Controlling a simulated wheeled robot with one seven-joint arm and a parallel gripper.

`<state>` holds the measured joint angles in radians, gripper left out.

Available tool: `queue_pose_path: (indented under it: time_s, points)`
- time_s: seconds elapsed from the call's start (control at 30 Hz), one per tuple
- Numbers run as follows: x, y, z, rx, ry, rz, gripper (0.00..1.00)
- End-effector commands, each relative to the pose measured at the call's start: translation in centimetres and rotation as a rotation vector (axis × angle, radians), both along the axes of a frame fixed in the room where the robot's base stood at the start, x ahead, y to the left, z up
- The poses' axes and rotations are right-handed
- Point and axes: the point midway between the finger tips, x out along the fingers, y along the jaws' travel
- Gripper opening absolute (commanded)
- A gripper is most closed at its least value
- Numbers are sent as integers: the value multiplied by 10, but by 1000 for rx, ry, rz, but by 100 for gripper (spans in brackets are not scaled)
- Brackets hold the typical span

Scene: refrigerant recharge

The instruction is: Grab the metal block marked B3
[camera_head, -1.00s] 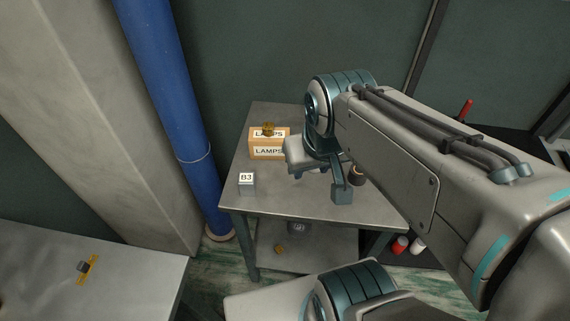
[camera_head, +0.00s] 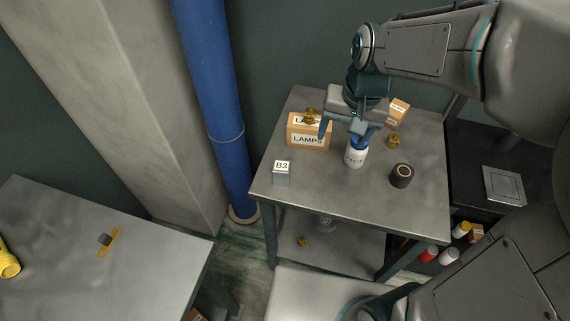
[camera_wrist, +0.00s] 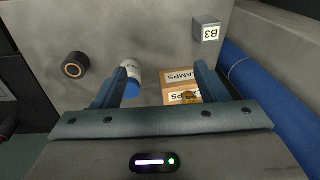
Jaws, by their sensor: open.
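The metal block marked B3 (camera_head: 282,177) is a small grey cube with a white label. It stands near the left front edge of the metal table (camera_head: 330,205). In the wrist view the block (camera_wrist: 207,30) is at the upper right, beyond the fingertips and apart from them. My gripper (camera_head: 342,136) is open above the table, to the right of and behind the block. In the wrist view its fingers (camera_wrist: 163,80) point toward the table, with a white bottle and part of the LAMPS box showing between them.
A LAMPS box (camera_head: 308,140) with a brass piece on top stands behind the block. A white bottle with a blue cap (camera_head: 355,155), a dark cylinder (camera_head: 401,176) and a small brass fitting (camera_head: 393,141) stand to its right. A blue pipe (camera_head: 215,110) rises left of the table.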

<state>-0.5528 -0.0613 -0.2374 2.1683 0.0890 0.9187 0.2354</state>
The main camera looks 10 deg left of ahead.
Motion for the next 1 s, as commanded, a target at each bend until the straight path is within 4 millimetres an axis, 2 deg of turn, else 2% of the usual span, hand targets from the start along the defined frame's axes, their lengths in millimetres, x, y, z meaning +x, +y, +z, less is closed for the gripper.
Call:
queue_pose_path:
  time_s: [0.03,0.2,0.3,0.4,0.57,0.9,1.0]
  points:
    - [8,21,-18,-14,25,15,67]
    - [25,79,-56,-61,69,24,67]
    - [29,105,-73,-87,78,29,67]
    - [30,122,-84,-106,81,31,67]
    - [30,133,-97,-120,84,32,67]
    - [30,133,-159,-121,85,31,67]
    - [30,133,-171,-120,84,30,67]
